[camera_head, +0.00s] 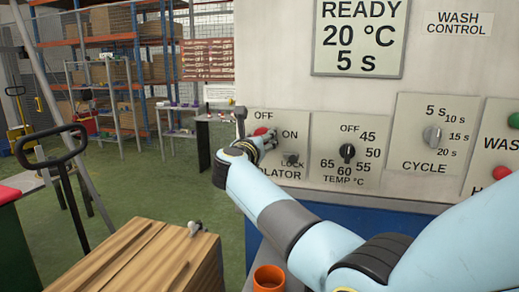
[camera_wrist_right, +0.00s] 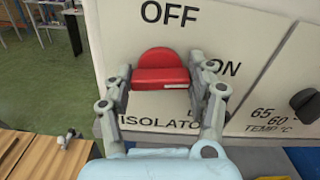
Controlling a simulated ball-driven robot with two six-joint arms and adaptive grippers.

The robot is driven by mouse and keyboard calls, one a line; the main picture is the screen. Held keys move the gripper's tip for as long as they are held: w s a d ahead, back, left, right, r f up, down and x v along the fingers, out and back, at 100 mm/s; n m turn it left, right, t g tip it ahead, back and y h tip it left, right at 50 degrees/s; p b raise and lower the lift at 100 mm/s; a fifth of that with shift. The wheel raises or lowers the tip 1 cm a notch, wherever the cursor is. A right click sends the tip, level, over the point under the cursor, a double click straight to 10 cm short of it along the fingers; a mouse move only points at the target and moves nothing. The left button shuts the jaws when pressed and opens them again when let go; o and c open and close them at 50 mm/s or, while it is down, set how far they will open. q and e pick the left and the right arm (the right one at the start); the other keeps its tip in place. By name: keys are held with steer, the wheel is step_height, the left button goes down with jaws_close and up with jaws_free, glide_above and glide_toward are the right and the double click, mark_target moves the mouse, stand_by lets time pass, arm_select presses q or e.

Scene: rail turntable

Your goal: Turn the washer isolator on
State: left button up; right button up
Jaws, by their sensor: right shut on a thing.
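The washer isolator is a red knob (camera_wrist_right: 161,68) on a pale panel (camera_head: 283,122) marked OFF above, ON to the right and ISOLATOR and LOCK below. In the head view only part of the red knob (camera_head: 261,131) shows beside my fingers. My right gripper (camera_wrist_right: 160,76) is shut on the knob, one finger on its left side and one on its right. It also shows in the head view (camera_head: 264,140). A thin white mark lies on the knob's lower right edge; I cannot tell its exact setting. My left gripper is out of view.
The display (camera_head: 359,37) reads READY, 20 °C, 5 s. A wooden box (camera_head: 130,262) with a small item (camera_head: 195,228) and an orange cup (camera_head: 268,279) stand below.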

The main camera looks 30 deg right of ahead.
steer(key=shift+f+m+b, duration=0.15)
steer(key=shift+m+b, duration=0.85)
steer(key=o, duration=1.2)
steer(key=v, duration=0.7)
steer(key=shift+s+a, duration=0.15)
steer(key=shift+a, duration=0.1)
